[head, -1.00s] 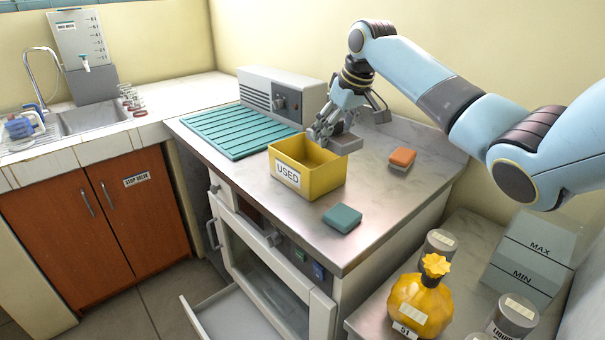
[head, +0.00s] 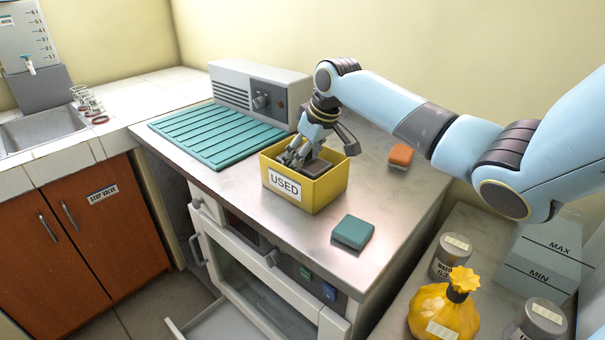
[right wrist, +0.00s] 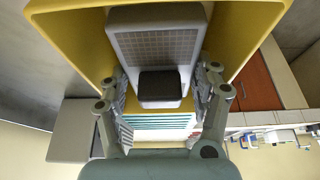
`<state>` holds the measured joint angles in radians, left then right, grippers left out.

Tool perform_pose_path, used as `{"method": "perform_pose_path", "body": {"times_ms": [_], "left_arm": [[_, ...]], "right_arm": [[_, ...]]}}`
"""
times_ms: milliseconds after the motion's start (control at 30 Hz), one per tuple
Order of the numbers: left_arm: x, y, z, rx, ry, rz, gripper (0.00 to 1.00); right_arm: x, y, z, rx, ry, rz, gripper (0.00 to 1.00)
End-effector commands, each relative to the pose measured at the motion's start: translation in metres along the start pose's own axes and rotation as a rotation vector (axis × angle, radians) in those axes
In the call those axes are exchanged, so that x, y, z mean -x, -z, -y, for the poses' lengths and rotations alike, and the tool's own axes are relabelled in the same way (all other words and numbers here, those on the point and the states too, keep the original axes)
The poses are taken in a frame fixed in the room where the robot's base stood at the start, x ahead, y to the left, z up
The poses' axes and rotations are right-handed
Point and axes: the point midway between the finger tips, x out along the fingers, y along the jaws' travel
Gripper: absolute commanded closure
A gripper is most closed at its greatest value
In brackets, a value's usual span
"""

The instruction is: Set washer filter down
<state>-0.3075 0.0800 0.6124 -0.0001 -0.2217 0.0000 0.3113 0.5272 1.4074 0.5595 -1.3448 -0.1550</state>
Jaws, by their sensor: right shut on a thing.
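The washer filter (head: 316,171) is a grey, flat block inside the yellow box marked USED (head: 328,190). In the right wrist view the filter (right wrist: 157,45) shows a fine grid face and a dark tab (right wrist: 160,88). My right gripper (head: 298,157) reaches down into the box from above and is shut on the filter, with a finger on each side of it in the right wrist view (right wrist: 160,90). Whether the filter touches the box floor is hidden. My left gripper is out of view.
A teal ribbed mat (head: 215,135) and a grey control unit (head: 262,92) lie behind the box. A teal block (head: 352,231) sits in front, right of the box, and an orange block (head: 400,155) behind it. A yellow bottle (head: 445,310) and jars stand on the lower right shelf.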

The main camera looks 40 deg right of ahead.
Motion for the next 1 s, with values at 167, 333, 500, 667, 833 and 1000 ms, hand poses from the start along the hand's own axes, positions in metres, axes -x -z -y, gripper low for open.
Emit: {"method": "perform_pose_path", "body": {"times_ms": [167,333,500,667,833,1000], "left_arm": [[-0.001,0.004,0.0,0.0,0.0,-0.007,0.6],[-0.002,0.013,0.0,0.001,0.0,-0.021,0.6],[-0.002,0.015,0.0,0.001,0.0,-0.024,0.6],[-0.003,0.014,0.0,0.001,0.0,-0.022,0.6],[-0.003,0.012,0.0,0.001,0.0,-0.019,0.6],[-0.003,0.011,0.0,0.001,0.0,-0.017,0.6]], "right_arm": [[-0.015,-0.006,0.001,0.0,0.002,-0.001,0.72],[-0.037,-0.015,0.001,0.0,0.001,0.0,0.72],[-0.039,-0.015,0.001,0.001,0.0,-0.002,0.72],[-0.041,-0.016,0.001,0.001,0.0,-0.002,0.72],[-0.041,-0.017,0.001,0.001,0.0,-0.001,0.25],[-0.041,-0.017,0.001,0.001,0.0,-0.001,0.25]]}}
